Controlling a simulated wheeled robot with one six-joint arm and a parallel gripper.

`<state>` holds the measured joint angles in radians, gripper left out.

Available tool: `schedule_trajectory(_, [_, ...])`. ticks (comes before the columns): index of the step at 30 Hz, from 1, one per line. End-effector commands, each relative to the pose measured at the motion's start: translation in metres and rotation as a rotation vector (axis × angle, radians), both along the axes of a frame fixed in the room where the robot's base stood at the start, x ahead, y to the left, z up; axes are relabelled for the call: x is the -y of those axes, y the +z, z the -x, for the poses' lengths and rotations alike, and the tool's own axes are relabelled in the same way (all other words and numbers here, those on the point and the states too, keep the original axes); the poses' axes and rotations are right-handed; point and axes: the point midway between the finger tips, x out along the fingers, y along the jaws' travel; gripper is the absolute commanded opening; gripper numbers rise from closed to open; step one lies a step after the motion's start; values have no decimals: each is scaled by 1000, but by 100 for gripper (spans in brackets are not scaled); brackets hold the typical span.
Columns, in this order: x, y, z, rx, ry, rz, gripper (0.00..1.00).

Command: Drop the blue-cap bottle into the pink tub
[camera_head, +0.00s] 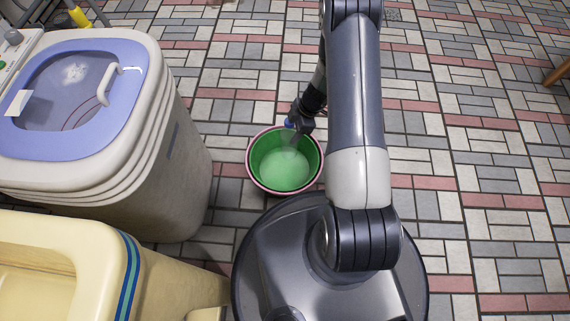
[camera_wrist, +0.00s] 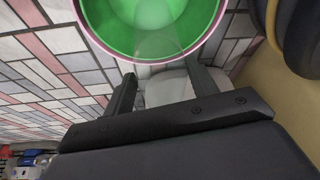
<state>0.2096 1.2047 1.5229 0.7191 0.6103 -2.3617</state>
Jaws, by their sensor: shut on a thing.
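The pink tub (camera_head: 249,165) stands on the tiled floor in the head view, with a pink rim and green inside. Its rim also shows at the top of the wrist view (camera_wrist: 96,42). My gripper (camera_head: 300,117) is over the tub's far right rim, shut on the clear blue-cap bottle (camera_head: 291,141). The bottle hangs from it over the tub opening, its blue cap near the fingers. In the wrist view the pale, see-through bottle (camera_wrist: 172,87) lies between the fingers of my gripper (camera_wrist: 162,73) and reaches over the tub. The fingers partly hide it.
A white washing machine with a blue lid (camera_head: 125,88) stands left of the tub. A cream basin (camera_head: 165,285) with striped edge is at the lower left. The tiled floor (camera_head: 480,150) on the right is clear. A wooden leg (camera_head: 557,73) shows at far right.

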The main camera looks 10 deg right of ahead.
Motion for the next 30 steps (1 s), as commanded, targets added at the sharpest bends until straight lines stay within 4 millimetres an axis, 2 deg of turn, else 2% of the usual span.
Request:
schedule_trajectory(9, [0,-36,0,-1,1,1,22])
schedule_trajectory(15, [0,-53,0,0,-1,0,22])
schedule_trajectory(26, [0,-57,-1,2,-1,1,22])
schedule_trajectory(27, [0,-57,0,2,-1,1,56])
schedule_trajectory(30, [0,-57,0,2,-1,1,64])
